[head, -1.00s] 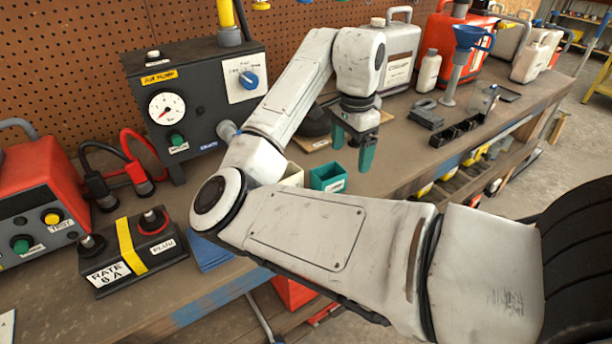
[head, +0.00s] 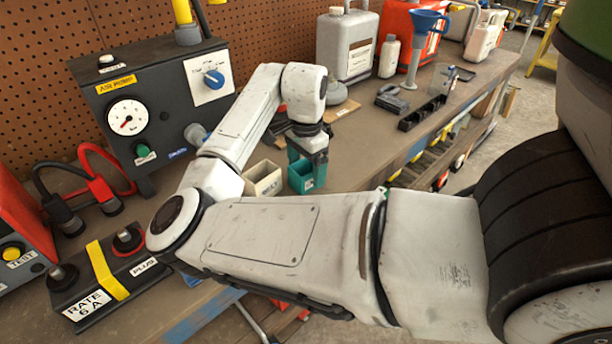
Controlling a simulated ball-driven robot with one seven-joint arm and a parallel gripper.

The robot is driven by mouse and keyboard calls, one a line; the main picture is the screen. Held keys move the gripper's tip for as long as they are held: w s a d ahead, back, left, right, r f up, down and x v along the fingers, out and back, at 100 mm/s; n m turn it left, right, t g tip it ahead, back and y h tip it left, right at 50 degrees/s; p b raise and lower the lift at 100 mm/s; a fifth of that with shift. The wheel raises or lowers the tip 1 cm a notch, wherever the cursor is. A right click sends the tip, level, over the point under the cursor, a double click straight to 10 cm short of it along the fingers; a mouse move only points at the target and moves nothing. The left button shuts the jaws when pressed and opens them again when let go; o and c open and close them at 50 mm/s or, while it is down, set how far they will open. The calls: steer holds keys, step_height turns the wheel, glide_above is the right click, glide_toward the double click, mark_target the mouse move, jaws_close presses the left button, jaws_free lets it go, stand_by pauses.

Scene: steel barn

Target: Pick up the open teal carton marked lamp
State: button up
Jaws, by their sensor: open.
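The open teal carton (head: 301,184) stands on the workbench with a small white label on its front, too small to read. My gripper (head: 307,158) points down right at the carton's top, its green fingers open. The fingers overlap the carton's rim in the picture. I cannot tell whether they straddle a wall or touch it. The fingers and the carton are of similar colour, and part of the carton's opening is hidden behind them.
A cream open carton (head: 263,179) stands close on the left of the teal one. An air pump (head: 150,115) stands behind left. A black divided tray (head: 422,113), grey canister (head: 346,45) and blue funnel (head: 426,22) lie right.

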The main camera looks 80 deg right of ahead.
steer(key=shift+f, duration=1.15)
steer(key=c, duration=1)
